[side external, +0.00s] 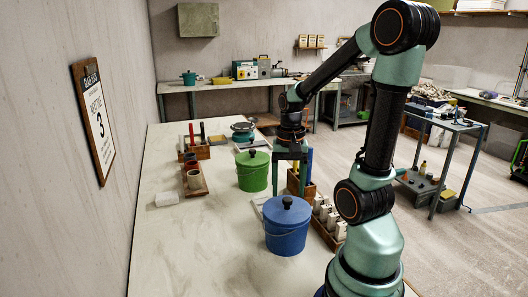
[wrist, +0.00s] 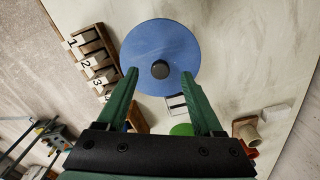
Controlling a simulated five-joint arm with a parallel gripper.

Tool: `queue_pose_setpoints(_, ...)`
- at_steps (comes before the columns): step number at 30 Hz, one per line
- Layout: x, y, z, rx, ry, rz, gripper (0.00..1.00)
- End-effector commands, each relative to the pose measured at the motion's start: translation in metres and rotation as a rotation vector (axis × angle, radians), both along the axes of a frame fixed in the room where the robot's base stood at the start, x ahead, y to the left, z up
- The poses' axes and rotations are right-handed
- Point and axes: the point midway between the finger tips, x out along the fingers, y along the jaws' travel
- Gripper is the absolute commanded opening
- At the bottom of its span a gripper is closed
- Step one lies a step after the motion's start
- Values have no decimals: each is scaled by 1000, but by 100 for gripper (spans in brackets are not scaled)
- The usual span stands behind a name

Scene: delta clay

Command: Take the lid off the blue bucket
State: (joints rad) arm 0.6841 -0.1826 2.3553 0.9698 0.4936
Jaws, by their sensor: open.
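The blue bucket (side external: 287,237) stands upright on the table in the front of the side view. Its blue lid (side external: 287,209) with a dark round knob (side external: 287,201) is on top. In the wrist view the lid (wrist: 155,45) is seen from above, with the knob (wrist: 160,69) near its lower middle. My gripper (side external: 290,181) is open and empty. In the side view its fingers point down, behind the bucket and above the table. In the wrist view the fingertips (wrist: 162,76) lie on either side of the knob in the picture, apart from it.
A green lidded bucket (side external: 252,171) stands left of my gripper. A wooden rack of numbered white blocks (side external: 331,215) is right of the blue bucket. The table's front left is bare.

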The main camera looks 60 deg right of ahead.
Motion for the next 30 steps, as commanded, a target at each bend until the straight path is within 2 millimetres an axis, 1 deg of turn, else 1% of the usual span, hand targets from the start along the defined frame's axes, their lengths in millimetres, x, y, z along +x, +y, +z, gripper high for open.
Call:
queue_pose_setpoints(1, 0, 1, -8, 3, 5, 1, 68)
queue_pose_setpoints(3, 0, 1, -17, 3, 3, 0, 68)
queue_pose_setpoints(6, 0, 0, -24, 1, 1, 0, 68)
queue_pose_setpoints(14, 1, 0, -26, -1, -1, 0, 68)
queue_pose_setpoints(15, 1, 0, -26, -1, -1, 0, 53)
queue_pose_setpoints(17, 1, 0, -26, -1, -1, 0, 30)
queue_pose_setpoints(18, 1, 0, -26, -1, -1, 0, 15)
queue_pose_setpoints(19, 1, 0, -26, -1, -1, 0, 3)
queue_pose_setpoints(20, 1, 0, -26, -1, -1, 0, 0)
queue_pose_setpoints(30, 1, 0, -24, -1, -2, 0, 0)
